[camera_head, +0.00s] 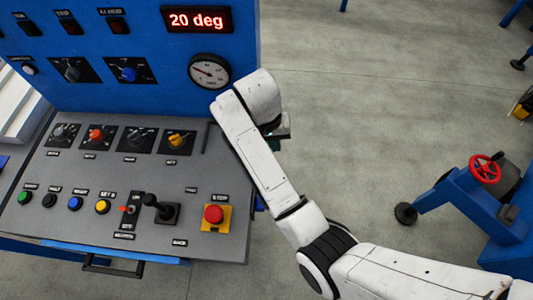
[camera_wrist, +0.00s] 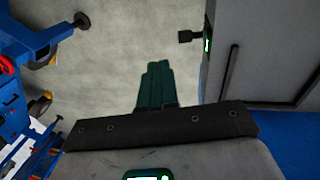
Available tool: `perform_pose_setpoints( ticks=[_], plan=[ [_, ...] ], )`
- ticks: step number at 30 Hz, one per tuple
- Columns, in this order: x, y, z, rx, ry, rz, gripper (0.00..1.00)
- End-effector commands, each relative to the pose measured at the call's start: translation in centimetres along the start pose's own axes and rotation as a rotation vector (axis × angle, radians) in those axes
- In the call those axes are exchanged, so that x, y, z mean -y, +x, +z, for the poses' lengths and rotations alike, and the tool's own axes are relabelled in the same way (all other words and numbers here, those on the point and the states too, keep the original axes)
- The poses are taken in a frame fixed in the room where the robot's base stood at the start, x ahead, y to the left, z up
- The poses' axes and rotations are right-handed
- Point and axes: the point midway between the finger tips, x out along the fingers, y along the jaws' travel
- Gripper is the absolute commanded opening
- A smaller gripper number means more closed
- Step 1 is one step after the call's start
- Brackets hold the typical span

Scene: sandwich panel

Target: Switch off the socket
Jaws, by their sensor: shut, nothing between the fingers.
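My gripper (camera_head: 273,146) is beside the right edge of the control console in the head view, mostly hidden behind my white arm. In the wrist view its dark green fingers (camera_wrist: 158,68) are together, with nothing between them, over the grey floor. A black handle-like part (camera_wrist: 190,36) sticks out from the console's edge, ahead and right of the fingers and apart from them. A small green-lit spot (camera_wrist: 207,45) shows beside it. I cannot tell for sure whether this is the socket's switch. No socket is clearly visible in the head view.
The sloped grey console (camera_head: 100,185) carries several knobs, buttons, a lever and a red stop button (camera_head: 213,214). A blue upright panel (camera_head: 120,75) with a gauge stands behind. Open floor lies right of the console; a blue stand with a red handwheel (camera_head: 485,168) is further right.

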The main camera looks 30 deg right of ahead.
Motion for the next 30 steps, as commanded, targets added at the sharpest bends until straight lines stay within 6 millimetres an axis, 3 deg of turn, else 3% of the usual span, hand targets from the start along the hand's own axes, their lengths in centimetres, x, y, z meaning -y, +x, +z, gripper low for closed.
perform_pose_setpoints(
  ticks=[1,4,12,23,30],
  plan=[
    [1.3,-1.6,-0.4,0.006,0.011,0.001,0.0],
    [2.9,-3.1,-0.7,0.018,0.034,0.007,0.0],
    [4.5,-4.6,-0.9,0.032,0.056,0.015,0.0],
    [4.5,-4.1,-0.9,0.031,0.056,0.016,0.0],
    [4.4,-1.1,-0.7,0.034,0.056,0.017,0.0]
  ],
)
